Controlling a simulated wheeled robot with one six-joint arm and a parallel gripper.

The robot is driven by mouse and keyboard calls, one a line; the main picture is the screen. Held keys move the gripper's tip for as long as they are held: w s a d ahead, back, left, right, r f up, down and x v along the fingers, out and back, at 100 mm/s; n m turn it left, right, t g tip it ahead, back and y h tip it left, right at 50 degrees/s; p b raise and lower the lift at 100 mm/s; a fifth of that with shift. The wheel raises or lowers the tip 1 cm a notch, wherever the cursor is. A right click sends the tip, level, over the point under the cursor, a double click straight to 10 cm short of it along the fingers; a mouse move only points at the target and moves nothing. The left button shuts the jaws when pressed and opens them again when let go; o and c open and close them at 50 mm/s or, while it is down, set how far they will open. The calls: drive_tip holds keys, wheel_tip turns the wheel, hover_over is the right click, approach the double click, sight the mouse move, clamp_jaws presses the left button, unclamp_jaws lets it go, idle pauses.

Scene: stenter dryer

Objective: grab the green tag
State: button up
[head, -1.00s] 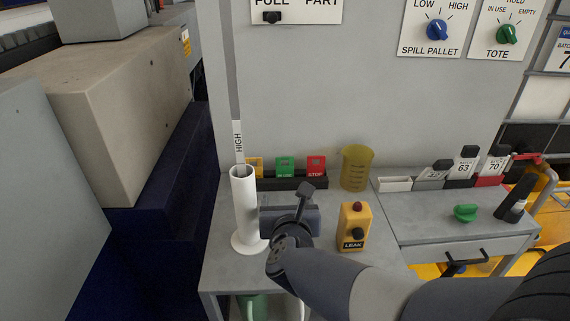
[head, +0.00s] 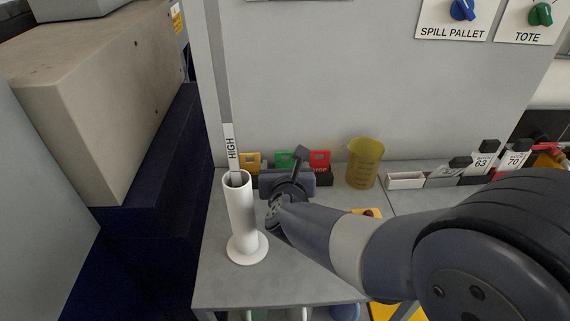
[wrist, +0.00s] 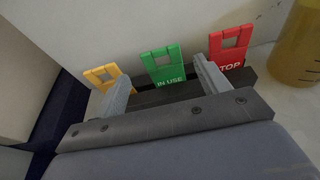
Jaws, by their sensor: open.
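The green tag (wrist: 166,67), marked IN USE, stands upright in a dark holder (wrist: 150,97) between a yellow tag (wrist: 108,77) on its left and a red STOP tag (wrist: 226,62) on its right. In the head view the green tag (head: 285,160) shows at the back of the bench, partly hidden by my gripper. My gripper (wrist: 160,85) is open and empty, its two fingers on either side of the green tag in the wrist view. The right finger is near the red tag, the left near the yellow one. I cannot tell whether the fingers reach the tag's depth.
A yellow translucent beaker (head: 364,163) stands right of the tags. A grey wall (head: 320,80) rises behind the bench.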

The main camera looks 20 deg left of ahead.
sight(285, 166)
drive_tip(key=shift+p+x, duration=0.95)
drive_tip(key=shift+x, duration=2.55)
drive_tip(key=shift+d, duration=0.2)
drive_tip(key=shift+c, duration=0.5)
drive_tip(key=c, duration=1)
